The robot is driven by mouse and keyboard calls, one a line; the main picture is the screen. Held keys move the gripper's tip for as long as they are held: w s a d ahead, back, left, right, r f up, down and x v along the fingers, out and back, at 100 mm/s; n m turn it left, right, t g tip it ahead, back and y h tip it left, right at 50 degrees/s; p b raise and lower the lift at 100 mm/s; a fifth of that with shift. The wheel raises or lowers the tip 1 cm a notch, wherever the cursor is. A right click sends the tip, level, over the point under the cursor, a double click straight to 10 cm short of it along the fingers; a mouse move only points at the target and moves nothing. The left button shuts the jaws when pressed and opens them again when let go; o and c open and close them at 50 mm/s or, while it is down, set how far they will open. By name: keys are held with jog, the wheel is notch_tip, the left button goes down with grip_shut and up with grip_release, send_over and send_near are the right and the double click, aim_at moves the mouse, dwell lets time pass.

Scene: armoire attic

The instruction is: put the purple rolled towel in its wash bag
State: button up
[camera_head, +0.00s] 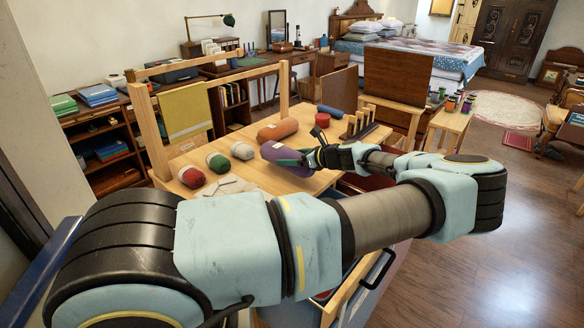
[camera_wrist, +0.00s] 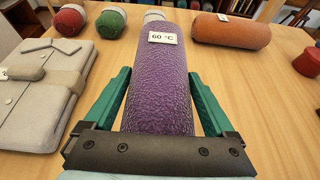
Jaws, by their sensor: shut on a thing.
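The purple rolled towel (camera_wrist: 160,92) lies lengthwise between the green fingers of my gripper (camera_wrist: 159,76) in the wrist view, with a white "60 °C" label on top. My gripper is shut on it.
An orange rolled towel (camera_head: 277,130), several red, green and pale round items (camera_head: 219,163), a red cylinder (camera_head: 323,120) and a slotted wooden rack (camera_head: 360,125) share the tabletop (camera_head: 262,180). A cart handle (camera_head: 379,270) shows below my arm.

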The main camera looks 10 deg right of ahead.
aim_at(292, 153)
notch_tip(292, 153, up, 6)
jog(key=shift+r+b, duration=0.25)
jog(key=shift+b, duration=0.55)
